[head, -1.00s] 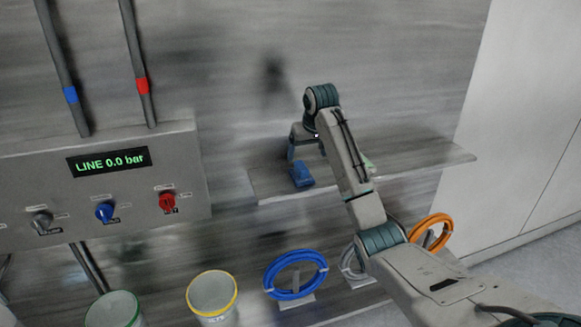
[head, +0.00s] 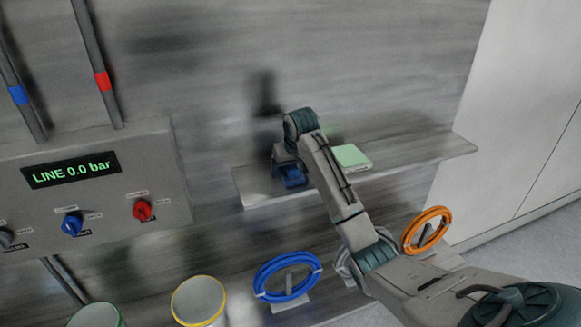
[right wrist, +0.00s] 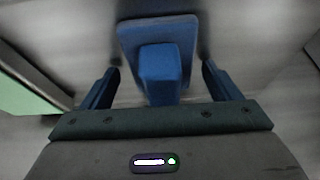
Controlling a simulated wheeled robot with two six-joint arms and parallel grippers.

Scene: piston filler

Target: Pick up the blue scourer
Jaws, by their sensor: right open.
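The blue scourer (head: 293,180) lies on the wall shelf near its left end, partly hidden by my right gripper (head: 284,164). In the right wrist view the scourer (right wrist: 187,32) is a flat blue plate with a raised blue block, or grip, on it. My right gripper (right wrist: 162,80) is open, with one finger on each side of the raised block. A gap shows between the block and each finger. My left gripper is not in view.
A pale green pad (head: 352,157) lies on the shelf (head: 425,150) right of the scourer; bare shelf lies beyond it. Below are a blue hose coil (head: 262,277) and an orange coil (head: 407,236). A control panel (head: 110,205) is at left.

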